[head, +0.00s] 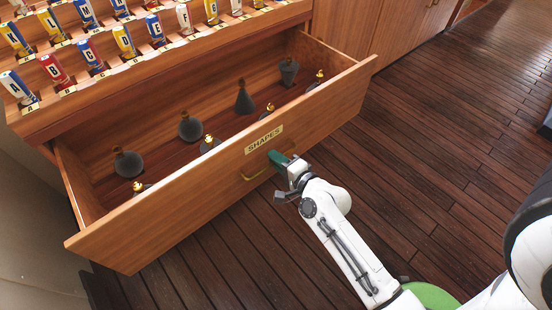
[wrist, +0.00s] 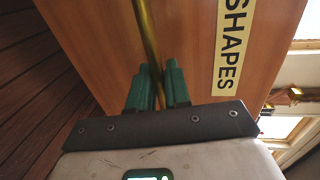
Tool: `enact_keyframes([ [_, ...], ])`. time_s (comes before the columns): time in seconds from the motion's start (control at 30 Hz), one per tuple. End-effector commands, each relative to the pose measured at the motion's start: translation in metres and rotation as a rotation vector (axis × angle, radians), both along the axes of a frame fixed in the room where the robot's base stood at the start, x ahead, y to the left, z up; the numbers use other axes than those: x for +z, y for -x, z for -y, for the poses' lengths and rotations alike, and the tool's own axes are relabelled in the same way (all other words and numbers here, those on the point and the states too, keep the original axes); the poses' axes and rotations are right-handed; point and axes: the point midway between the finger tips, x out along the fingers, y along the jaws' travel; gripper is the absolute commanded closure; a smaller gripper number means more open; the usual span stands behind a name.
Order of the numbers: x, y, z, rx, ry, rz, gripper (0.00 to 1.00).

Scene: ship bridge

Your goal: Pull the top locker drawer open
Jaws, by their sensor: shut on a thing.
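The wooden drawer labelled SHAPES (head: 330,103) is pulled well out from the locker, and its inside shows from above. Its brass bar handle (head: 254,176) is on the front, below the yellow label (head: 264,139). My gripper (head: 277,159) is at the right part of the handle. In the wrist view the green fingers of my gripper (wrist: 158,88) are on both sides of the brass handle (wrist: 147,35), shut on it. The label also shows there (wrist: 231,45), to the right of the handle.
Dark shapes, one a cone (head: 244,98), and several brass-knobbed pieces stand in the drawer. Lettered cylinders in several colours stand on the stepped locker top (head: 130,82) above. The dark plank floor (head: 450,130) is clear to the right.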

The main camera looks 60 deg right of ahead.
Motion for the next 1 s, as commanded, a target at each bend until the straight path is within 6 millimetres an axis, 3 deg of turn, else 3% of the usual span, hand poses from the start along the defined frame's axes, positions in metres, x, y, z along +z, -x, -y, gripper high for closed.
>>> enact_keyframes([
  [0.13, -0.002, 0.000, -0.002, 0.004, -0.003, -0.004, 1.00],
  [0.17, -0.002, 0.000, -0.002, 0.004, -0.003, -0.004, 0.81],
  [0.27, -0.002, 0.000, -0.002, 0.003, -0.003, -0.003, 0.71],
  [0.63, 0.001, 0.008, -0.003, 0.001, -0.002, -0.003, 0.71],
  [1.0, 0.013, 0.068, -0.021, 0.004, -0.003, -0.004, 0.71],
])
